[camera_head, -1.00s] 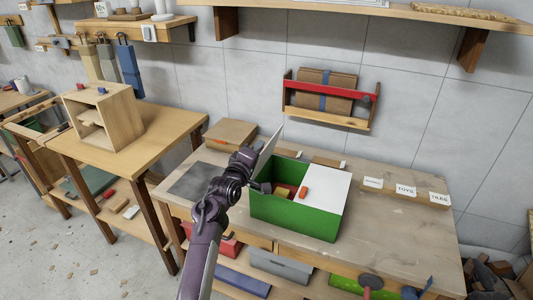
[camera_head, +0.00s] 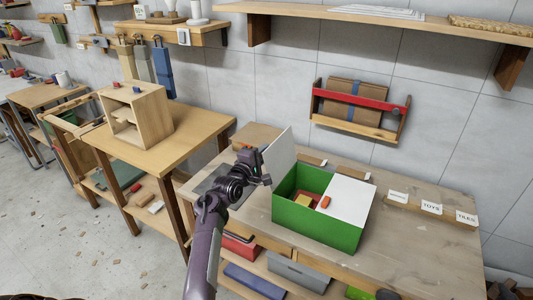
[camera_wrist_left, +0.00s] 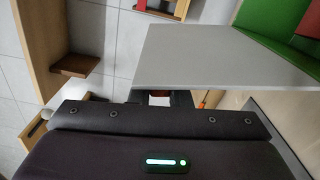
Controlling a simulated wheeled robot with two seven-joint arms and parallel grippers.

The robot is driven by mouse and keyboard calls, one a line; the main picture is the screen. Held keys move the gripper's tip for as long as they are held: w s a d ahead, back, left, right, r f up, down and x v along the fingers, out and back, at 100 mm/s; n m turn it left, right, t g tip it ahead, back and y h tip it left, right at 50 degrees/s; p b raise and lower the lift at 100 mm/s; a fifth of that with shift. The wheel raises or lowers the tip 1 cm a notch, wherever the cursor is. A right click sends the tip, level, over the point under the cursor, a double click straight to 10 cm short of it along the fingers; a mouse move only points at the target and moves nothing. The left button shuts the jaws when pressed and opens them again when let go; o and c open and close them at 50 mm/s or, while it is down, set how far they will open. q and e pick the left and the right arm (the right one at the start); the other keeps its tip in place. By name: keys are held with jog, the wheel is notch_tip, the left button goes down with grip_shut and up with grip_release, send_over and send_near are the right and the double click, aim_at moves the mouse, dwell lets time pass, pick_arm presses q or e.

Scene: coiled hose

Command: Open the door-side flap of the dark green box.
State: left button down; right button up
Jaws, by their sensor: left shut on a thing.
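The green box (camera_head: 318,232) stands on the workbench, with a yellow block and an orange-red piece visible inside. Its right white flap (camera_head: 346,196) lies flat over the right part of the opening. Its left flap (camera_head: 284,150) stands raised and leans outward to the left; it shows as a grey panel in the left wrist view (camera_wrist_left: 215,60). My left gripper (camera_head: 266,181) is at the outer side of this left flap, shut on it; the fingertips are mostly hidden in the left wrist view. My right gripper is not in view.
A flat cardboard box (camera_head: 257,137) lies behind the raised flap. Label blocks (camera_head: 431,208) stand along the bench's back right. A wooden cabinet (camera_head: 137,115) sits on the left table. Bare bench top (camera_head: 415,240) is free right of the box.

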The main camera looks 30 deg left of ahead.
pick_arm(q)
jog(key=shift+a+f, duration=0.25)
jog(key=c, duration=1.7)
grip_release()
jog(key=shift+o, duration=0.3)
jog(key=shift+s, duration=0.1)
jog(key=s+b, duration=0.1)
jog(key=s, duration=0.6)
jog(key=shift+s+a+b, duration=0.25)
jog(key=shift+s+b, duration=0.05)
jog(key=shift+s, duration=0.05)
